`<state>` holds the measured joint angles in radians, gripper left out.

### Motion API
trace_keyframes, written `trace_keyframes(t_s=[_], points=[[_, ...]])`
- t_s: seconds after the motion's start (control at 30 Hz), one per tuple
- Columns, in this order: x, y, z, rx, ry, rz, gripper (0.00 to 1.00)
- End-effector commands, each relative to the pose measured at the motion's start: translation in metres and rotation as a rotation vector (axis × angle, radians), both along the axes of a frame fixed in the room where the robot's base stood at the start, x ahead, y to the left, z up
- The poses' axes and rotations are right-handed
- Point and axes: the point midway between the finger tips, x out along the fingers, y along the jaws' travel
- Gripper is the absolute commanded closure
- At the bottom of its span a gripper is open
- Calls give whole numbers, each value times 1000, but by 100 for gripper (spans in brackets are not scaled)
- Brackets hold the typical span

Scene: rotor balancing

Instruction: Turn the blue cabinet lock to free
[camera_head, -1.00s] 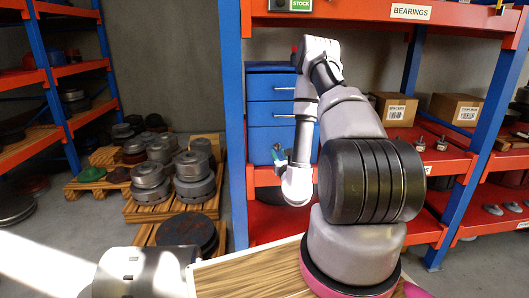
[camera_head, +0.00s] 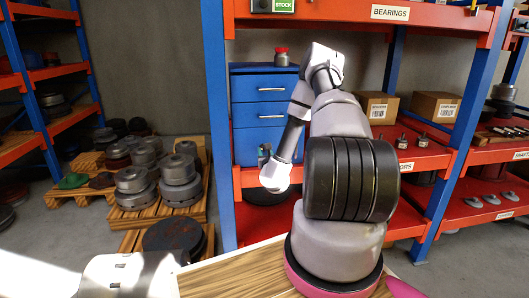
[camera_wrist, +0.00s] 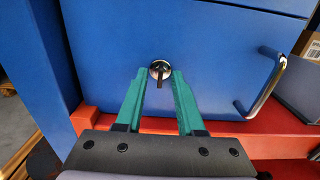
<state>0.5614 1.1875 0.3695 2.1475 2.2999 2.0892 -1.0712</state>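The blue cabinet (camera_head: 262,110) stands on the red shelf, with silver handles on its drawers. In the wrist view its lock (camera_wrist: 160,66) is a round metal disc with a dark lever pointing down, on the blue front (camera_wrist: 215,60). My gripper (camera_wrist: 158,76) is open, its teal fingers on either side of the lock's lever, with gaps on both sides. I cannot tell whether the tips touch the front. In the head view my gripper (camera_head: 264,154) is small and partly hidden at the cabinet's lower front.
A metal handle (camera_wrist: 264,90) sticks out to the right of the lock. A blue rack post (camera_head: 217,130) stands just left of the cabinet. A red-topped item (camera_head: 281,56) sits on the cabinet. Boxes (camera_head: 384,108) and parts are on the shelves to the right. Rotors (camera_head: 178,180) stand on pallets at left.

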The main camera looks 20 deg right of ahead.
Motion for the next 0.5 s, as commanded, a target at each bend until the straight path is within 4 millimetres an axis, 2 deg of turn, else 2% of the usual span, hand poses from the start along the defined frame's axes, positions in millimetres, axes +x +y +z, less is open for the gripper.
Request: trace_keyframes(t_s=[0.3, 0.37, 0.4, 0.43, 0.5], points=[[3, -1, 0, 0, 0, -1, 62], [3, -1, 0, 0, 0, -1, 82], [3, -1, 0, 0, 0, -1, 97], [3, -1, 0, 0, 0, 0, 100], [3, -1, 0, 0, 0, -1, 100]])
